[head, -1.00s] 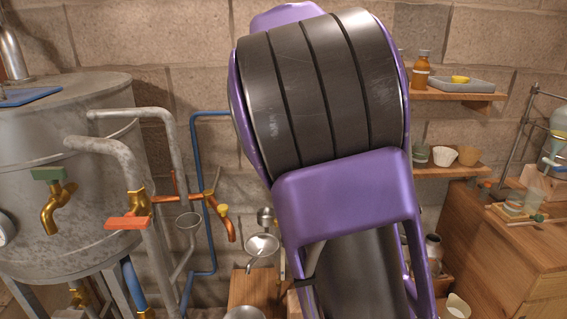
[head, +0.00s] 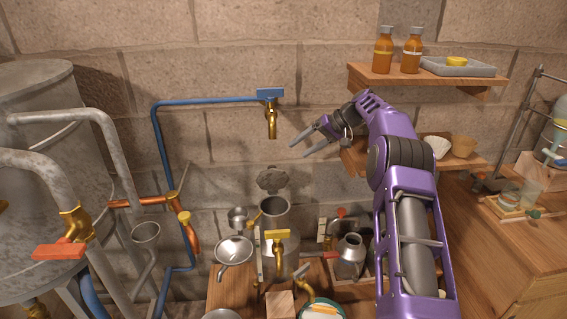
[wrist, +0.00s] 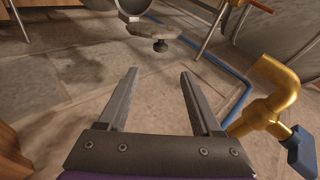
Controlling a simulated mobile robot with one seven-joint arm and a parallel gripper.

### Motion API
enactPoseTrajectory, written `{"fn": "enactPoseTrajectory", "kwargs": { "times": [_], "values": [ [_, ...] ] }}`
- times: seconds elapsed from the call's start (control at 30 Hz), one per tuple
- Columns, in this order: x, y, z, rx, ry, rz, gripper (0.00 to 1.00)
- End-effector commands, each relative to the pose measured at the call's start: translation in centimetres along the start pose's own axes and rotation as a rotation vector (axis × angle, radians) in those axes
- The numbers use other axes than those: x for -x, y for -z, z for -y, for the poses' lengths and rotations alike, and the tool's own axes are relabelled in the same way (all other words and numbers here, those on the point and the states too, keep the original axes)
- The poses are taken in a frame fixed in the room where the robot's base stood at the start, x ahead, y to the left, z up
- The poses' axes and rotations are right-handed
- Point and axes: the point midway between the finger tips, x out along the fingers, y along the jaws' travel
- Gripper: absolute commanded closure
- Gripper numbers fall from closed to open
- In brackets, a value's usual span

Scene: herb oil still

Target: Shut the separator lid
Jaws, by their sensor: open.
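The separator appears to be the grey metal can (head: 276,220) on the low wooden stand in the head view, its round mouth uncovered. A mottled grey disc (head: 272,180), likely its lid, stands raised behind the mouth. In the wrist view the lid (wrist: 152,28) shows beyond the fingertips, with a dark knob (wrist: 160,45) on it. My gripper (head: 299,150) is open and empty, above and to the right of the lid, apart from it. In the wrist view my gripper (wrist: 158,72) has nothing between its fingers.
A brass tap with a blue handle (head: 270,112) hangs from the wall left of my gripper; it also shows close at right in the wrist view (wrist: 270,105). Shelves (head: 400,80) with bottles are at the right. The still (head: 45,120) stands left. Funnels and small brass taps crowd the stand.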

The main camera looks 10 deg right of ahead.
Motion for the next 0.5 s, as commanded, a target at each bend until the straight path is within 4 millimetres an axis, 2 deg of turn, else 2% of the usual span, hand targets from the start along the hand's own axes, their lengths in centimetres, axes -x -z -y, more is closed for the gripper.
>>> {"fn": "enactPoseTrajectory", "kwargs": {
  "times": [0.5],
  "values": [
    [-9.4,-0.1,0.0,0.0,-0.003,0.005,0.34]
  ]
}}
